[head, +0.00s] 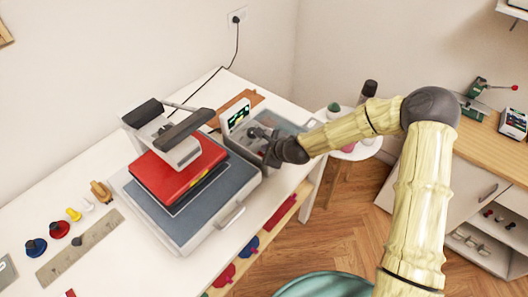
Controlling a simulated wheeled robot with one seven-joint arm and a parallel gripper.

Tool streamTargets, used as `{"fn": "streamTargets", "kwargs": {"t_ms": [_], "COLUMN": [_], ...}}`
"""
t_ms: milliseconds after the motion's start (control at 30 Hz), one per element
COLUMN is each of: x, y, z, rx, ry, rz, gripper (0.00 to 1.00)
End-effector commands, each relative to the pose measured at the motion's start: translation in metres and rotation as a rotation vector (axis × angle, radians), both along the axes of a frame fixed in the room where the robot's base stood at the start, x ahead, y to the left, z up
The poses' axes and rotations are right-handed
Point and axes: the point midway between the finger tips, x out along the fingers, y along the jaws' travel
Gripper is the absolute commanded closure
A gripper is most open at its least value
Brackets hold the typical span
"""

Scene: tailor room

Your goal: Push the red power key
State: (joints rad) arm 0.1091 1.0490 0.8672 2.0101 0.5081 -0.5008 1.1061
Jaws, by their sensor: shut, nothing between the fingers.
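My gripper (259,138) is dark and shut, with nothing in it. It is in front of a white control panel with a lit dark screen (239,117), at the right end of the white table. The panel belongs to a low grey machine (284,126). I cannot make out a red power key; it may be hidden by my gripper or too small to tell. I cannot tell whether my fingertips touch the panel. A heat press with a red plate (160,178) stands just left of the machine.
The white table (95,258) carries a metal ruler (80,246) and several small coloured knobs at the left. A black cable runs from the wall socket (238,16) behind the machines. A round white side table (362,150) stands right of the table, with open wooden floor in front.

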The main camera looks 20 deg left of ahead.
Motion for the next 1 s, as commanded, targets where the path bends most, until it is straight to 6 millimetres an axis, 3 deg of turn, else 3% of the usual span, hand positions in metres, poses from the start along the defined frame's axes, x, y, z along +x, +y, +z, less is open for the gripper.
{"fn": "streamTargets", "kwargs": {"t_ms": [1000], "x": [0.0], "y": [0.0], "z": [0.009], "rx": [0.0], "ry": [0.001], "rz": [0.001], "gripper": [1.0]}}
